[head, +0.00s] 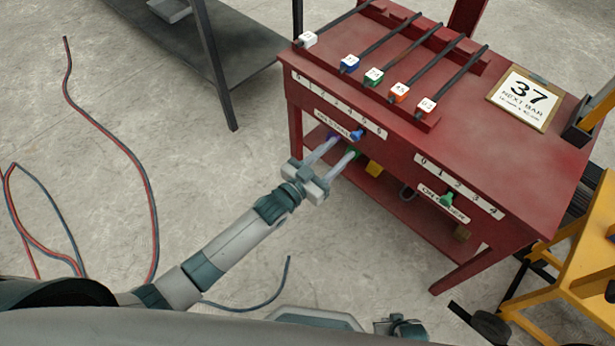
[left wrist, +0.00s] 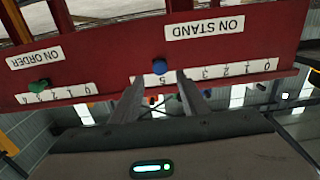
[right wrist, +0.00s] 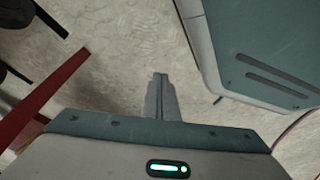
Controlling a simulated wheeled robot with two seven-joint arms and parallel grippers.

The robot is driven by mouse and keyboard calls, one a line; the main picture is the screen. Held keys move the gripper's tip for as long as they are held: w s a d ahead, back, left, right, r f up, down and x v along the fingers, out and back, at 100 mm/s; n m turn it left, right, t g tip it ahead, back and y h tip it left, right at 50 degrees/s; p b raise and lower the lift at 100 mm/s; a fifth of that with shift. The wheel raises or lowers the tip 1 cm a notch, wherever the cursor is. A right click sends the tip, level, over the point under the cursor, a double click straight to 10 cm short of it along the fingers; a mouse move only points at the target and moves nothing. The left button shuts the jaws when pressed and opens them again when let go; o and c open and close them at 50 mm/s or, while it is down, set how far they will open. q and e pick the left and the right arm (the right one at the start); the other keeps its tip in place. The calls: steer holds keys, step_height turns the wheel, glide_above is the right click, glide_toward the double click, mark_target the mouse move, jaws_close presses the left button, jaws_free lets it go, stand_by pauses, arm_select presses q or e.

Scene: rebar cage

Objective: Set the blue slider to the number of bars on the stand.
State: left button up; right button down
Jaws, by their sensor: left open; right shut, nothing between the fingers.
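The red stand (head: 470,130) carries several dark bars with coloured, numbered end tags: white, blue, green, orange and red. The blue slider (head: 357,134) is on the front ON STAND scale. In the left wrist view, upside down, the blue slider (left wrist: 160,67) lines up with about the 5 mark. My left gripper (head: 346,143) is open in front of the stand; in its wrist view its fingertips (left wrist: 160,78) lie either side of the slider, slightly apart from it. My right gripper (right wrist: 160,78) is shut and empty above the floor.
A green slider (head: 447,199) sits on the ON ORDER scale to the right. A sign (head: 524,97) reading 37 NEXT BAR lies on the stand top. A yellow frame (head: 575,270) stands at right, a dark table (head: 235,40) behind. Cables lie on the floor at left.

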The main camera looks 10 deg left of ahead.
arm_select(q)
steer(key=v, duration=1.1)
steer(key=shift+a+b, duration=0.15)
steer(key=shift+b, duration=0.15)
arm_select(e)
steer(key=shift+s+d+f, duration=0.15)
steer(key=shift+s+d, duration=0.1)
steer(key=shift+s, duration=0.5)
arm_select(q)
steer(key=shift+s, duration=0.15)
arm_select(e)
steer(key=shift+w, duration=0.15)
